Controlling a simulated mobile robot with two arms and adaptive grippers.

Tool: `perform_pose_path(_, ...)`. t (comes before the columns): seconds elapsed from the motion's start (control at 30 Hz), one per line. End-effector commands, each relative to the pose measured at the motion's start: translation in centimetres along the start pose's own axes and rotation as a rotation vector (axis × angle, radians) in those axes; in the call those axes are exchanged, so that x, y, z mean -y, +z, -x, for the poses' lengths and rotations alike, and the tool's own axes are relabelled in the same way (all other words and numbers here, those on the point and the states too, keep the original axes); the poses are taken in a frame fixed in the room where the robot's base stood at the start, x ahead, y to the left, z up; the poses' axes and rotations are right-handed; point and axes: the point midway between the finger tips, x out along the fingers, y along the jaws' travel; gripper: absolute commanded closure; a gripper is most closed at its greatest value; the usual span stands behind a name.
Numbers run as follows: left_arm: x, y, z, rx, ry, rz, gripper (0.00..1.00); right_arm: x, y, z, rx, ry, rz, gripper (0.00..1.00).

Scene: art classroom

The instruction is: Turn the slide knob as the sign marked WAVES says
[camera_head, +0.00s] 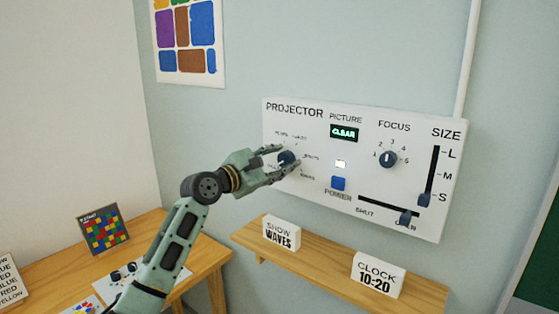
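The white projector panel (312,188) is on the wall. Its dark blue slide knob (287,158) is at the left, with small labels around it that are too small to read surely. My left gripper (295,157) is at this knob, its fingers spread around it and partly hiding it and its pointer. I cannot tell whether they touch it. The sign (281,233) reading "SHOW WAVES" stands on the shelf below. The green picture display (344,132) reads "CLEAR". My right gripper is not in view.
Right of the slide knob are the blue power button (338,183), a focus knob (388,159), a size slider (425,199) and a shutter slider (405,217). A clock sign (378,275) reading 10:20 stands on the wooden shelf (325,271). A wooden table (200,255) is lower left.

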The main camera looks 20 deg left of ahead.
Motion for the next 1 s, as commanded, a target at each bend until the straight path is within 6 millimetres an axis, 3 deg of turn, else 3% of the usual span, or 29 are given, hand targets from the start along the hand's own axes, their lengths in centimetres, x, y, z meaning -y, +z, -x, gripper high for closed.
perform_pose_path(0.37, -0.2, 0.0, 0.1, 0.0, 0.003, -0.001, 0.95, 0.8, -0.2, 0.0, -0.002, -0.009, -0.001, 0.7)
perform_pose_path(0.67, -0.4, 0.2, 0.1, -0.001, 0.004, -0.036, 0.95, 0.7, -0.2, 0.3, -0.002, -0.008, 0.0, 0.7)
perform_pose_path(1.0, -0.7, 0.6, 0.1, -0.017, -0.009, -0.254, 0.95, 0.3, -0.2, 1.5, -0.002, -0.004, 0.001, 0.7)
